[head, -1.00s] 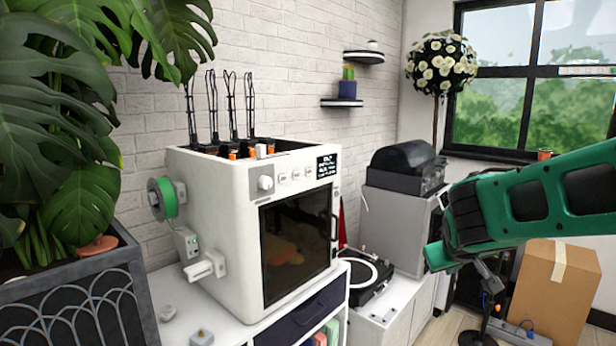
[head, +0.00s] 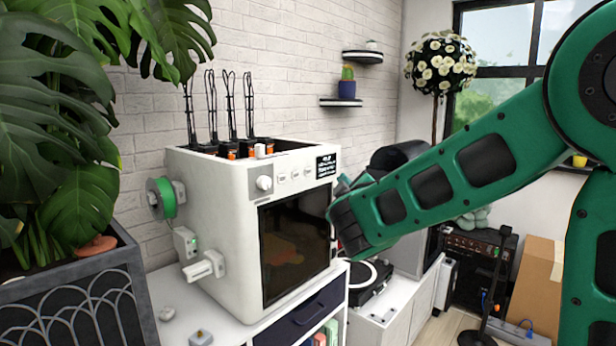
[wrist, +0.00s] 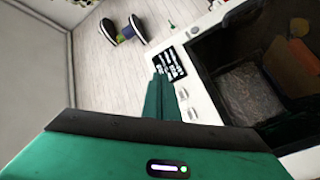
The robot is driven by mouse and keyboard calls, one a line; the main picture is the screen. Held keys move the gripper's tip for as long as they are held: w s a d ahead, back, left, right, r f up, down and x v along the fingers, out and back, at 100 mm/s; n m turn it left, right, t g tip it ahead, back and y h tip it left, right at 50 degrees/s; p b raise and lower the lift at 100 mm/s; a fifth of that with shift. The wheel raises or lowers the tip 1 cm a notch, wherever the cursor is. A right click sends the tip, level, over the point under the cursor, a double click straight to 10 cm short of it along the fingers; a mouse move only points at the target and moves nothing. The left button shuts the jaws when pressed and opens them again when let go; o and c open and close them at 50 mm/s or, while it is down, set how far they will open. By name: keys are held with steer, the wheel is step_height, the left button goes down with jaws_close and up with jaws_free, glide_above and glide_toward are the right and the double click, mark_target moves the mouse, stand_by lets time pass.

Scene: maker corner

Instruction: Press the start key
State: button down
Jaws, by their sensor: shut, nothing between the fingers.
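A white box-shaped machine (head: 215,215) with a dark glass front stands on the white cabinet. Along its upper front edge are a round knob (head: 264,183), a row of small keys (head: 295,174) and a black display (head: 326,166). The key labels are too small to read, so I cannot tell which one is the start key. My gripper (head: 343,184) is shut and empty, at the machine's right front edge near the display. In the wrist view its fingers (wrist: 162,97) point toward the display (wrist: 170,63) and partly cover the panel beside it.
A turntable (head: 370,280) sits right of the machine, with a dark-topped grey unit behind it. A leafy plant (head: 70,130) in a dark planter (head: 75,300) crowds the left. Black cable loops (head: 212,105) rise from the machine's top. Shelves (head: 342,102) hang on the wall behind.

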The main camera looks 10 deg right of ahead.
mark_target(308, 172)
steer(key=w+a, duration=0.1)
steer(key=w, duration=0.1)
steer(key=w+a, duration=0.4)
steer(key=w, duration=0.1)
stand_by(0.5)
steer(key=shift+w+a, duration=0.1)
stand_by(1.9)
steer(key=shift+w+a, duration=0.2)
steer(key=shift+w+a, duration=0.25)
steer(key=shift+w, duration=0.05)
stand_by(0.8)
steer(key=shift+s+d, duration=0.1)
steer(key=shift+s, duration=0.05)
steer(key=shift+s+d, duration=0.4)
steer(key=shift+s, duration=0.1)
stand_by(0.4)
